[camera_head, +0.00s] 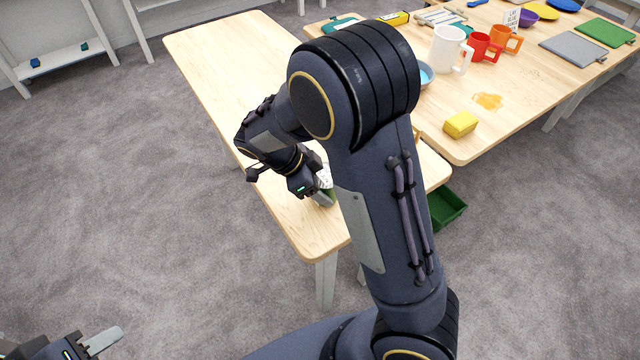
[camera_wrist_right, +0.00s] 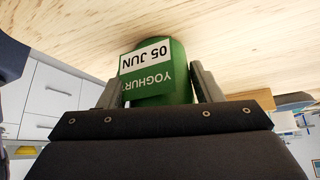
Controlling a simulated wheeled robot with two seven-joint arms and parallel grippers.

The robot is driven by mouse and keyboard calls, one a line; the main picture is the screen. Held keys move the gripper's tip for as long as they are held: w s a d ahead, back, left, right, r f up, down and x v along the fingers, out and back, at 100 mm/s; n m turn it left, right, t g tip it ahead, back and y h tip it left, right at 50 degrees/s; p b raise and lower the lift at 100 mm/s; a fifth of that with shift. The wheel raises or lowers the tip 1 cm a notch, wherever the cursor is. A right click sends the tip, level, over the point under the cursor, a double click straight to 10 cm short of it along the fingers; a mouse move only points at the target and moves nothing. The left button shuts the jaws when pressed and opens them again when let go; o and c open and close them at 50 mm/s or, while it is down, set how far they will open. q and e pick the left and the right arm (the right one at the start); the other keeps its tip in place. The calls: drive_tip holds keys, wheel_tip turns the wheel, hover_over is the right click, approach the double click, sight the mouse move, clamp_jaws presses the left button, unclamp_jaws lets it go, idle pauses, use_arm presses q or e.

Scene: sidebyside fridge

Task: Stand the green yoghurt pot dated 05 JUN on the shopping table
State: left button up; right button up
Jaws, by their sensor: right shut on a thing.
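The green yoghurt pot (camera_wrist_right: 160,87) is in the right wrist view, its label reading 05 JUN and YOGHURT upside down in that picture. My right gripper (camera_wrist_right: 197,88) is shut on it, one finger at each side. In the head view my right gripper (camera_head: 322,197) is low over the near end of a light wooden table (camera_head: 220,75), and only a little of the pot shows there. I cannot tell whether the pot's base touches the wood. My left gripper (camera_head: 104,341) is at the lower left, over the floor; its finger gap is unclear.
A second wooden table (camera_head: 540,75) at the right holds a white mug (camera_head: 448,50), red mug (camera_head: 480,46), orange mug (camera_head: 504,40), yellow block (camera_head: 460,124) and several other things. A green crate (camera_head: 446,208) is below. The first table's left part is clear.

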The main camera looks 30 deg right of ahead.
drive_tip(key=shift+f, duration=0.1)
drive_tip(key=o, duration=1.1)
